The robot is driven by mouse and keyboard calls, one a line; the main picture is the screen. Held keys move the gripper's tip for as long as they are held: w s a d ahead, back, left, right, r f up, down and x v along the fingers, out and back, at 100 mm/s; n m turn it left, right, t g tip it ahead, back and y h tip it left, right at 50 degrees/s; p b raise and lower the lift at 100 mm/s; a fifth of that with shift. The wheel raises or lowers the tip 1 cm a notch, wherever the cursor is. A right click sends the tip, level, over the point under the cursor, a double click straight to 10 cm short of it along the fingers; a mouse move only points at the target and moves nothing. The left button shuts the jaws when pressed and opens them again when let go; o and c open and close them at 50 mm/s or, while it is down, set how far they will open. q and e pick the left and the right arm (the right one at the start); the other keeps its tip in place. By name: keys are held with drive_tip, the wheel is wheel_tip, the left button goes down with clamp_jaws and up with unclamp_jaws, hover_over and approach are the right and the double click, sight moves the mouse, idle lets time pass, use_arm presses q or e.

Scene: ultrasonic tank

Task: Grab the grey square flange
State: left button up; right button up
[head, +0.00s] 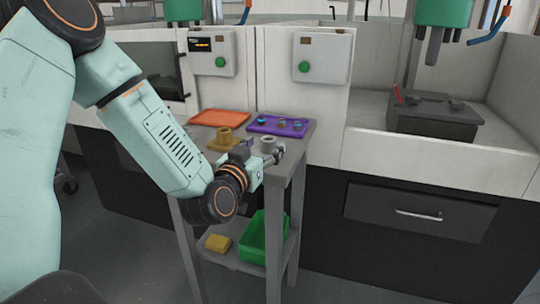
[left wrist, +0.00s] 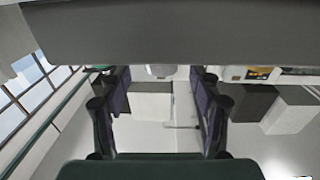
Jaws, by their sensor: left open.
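The grey square flange (head: 268,143) stands on the small grey table near its right side, its round hub upward. Its base is partly hidden behind my left gripper (head: 272,158). That gripper is open, low at the table's front right edge and just in front of the flange in the picture. Whether they touch cannot be told. In the left wrist view the two dark fingers stand apart with a gap between them (left wrist: 160,90). A small pale rounded thing (left wrist: 161,71) shows between the fingertips, perhaps the flange. My right gripper is not in view.
Behind are an orange tray (head: 220,117) and a purple tray (head: 262,127) with small parts. A green bin (head: 252,240) and yellow block (head: 217,242) are on the lower shelf. White-walled tanks stand behind.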

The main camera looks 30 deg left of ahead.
use_arm(q)
drive_tip(key=shift+w+a+f, duration=0.1)
drive_tip(key=shift+w+a, duration=0.1)
drive_tip(key=shift+w, duration=0.3)
drive_tip(key=shift+w+a, duration=0.15)
drive_tip(key=shift+w, duration=0.3)
drive_tip(key=shift+w+d, duration=0.1)
drive_tip(key=c, duration=0.4)
clamp_jaws()
